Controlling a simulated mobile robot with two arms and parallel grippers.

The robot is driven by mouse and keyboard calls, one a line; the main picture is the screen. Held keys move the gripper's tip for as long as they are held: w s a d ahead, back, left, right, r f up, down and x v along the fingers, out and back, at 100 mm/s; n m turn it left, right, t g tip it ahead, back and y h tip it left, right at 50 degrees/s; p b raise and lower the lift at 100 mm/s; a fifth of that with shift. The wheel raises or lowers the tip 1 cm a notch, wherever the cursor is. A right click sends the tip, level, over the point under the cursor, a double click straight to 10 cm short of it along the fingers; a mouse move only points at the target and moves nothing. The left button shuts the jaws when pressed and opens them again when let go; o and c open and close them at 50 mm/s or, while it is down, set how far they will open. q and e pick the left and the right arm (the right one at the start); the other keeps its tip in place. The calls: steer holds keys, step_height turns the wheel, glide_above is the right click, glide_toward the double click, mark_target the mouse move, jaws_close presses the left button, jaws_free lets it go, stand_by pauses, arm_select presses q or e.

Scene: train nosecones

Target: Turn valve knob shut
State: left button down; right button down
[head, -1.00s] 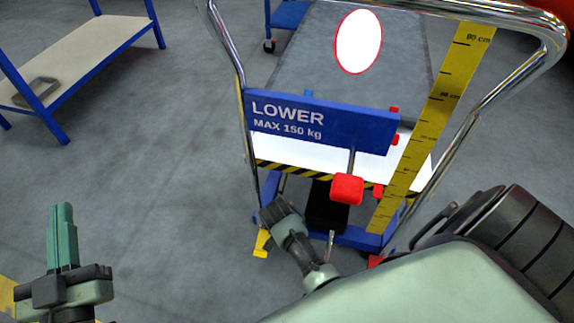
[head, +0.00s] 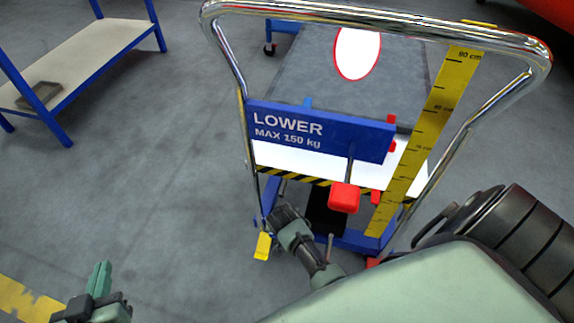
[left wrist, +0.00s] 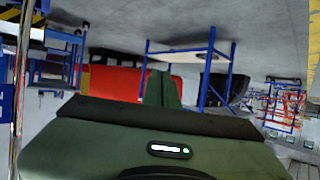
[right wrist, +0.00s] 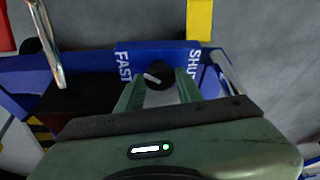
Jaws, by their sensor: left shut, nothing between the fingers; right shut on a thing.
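The black valve knob (right wrist: 158,76) with a white pointer sits on a blue panel (right wrist: 95,68) in the right wrist view. The word FAST is left of it and the cut-off word SHUT is to its right. The pointer leans up and left, towards FAST. My right gripper (right wrist: 158,88) has one finger on each side of the knob and is shut on it. In the head view my right wrist is low beside the trolley, and the knob is hidden. My left gripper (head: 101,278) is shut and empty at the lower left; its closed fingers also show in the left wrist view (left wrist: 162,90).
The trolley has a chrome handle (head: 375,17), a blue LOWER sign (head: 345,138), a red lever knob (head: 344,197) and a yellow ruler (head: 425,130). A blue-legged bench (head: 85,50) stands at the left. The grey floor between is clear.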

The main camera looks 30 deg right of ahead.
steer(key=shift+n+p, duration=0.65)
steer(key=shift+n, duration=0.05)
steer(key=c, duration=0.9)
jaws_free()
steer(key=shift+c, duration=0.2)
arm_select(q)
steer(key=s+a+f+g+y, duration=0.1)
steer(key=s+a+f+g, duration=0.1)
steer(key=s+f+g, duration=0.3)
steer(key=shift+s+a+f, duration=0.25)
steer(key=shift+s+f, duration=0.3)
steer(key=shift+f, duration=0.1)
arm_select(e)
steer(key=p+v, duration=0.1)
steer(key=v, duration=0.2)
steer(key=shift+p, duration=0.3)
arm_select(q)
steer(key=s+a+f+g+y+p, duration=0.1)
steer(key=s+g, duration=0.3)
steer(key=s, duration=0.5)
steer(key=shift+a+f+n+g+y+p, duration=0.2)
steer(key=shift+a+n+g+y+p, duration=0.1)
steer(key=shift+a+p, duration=0.5)
arm_select(e)
steer(key=v, duration=0.5)
steer(key=shift+s+d, duration=0.1)
steer(key=shift+d, duration=0.05)
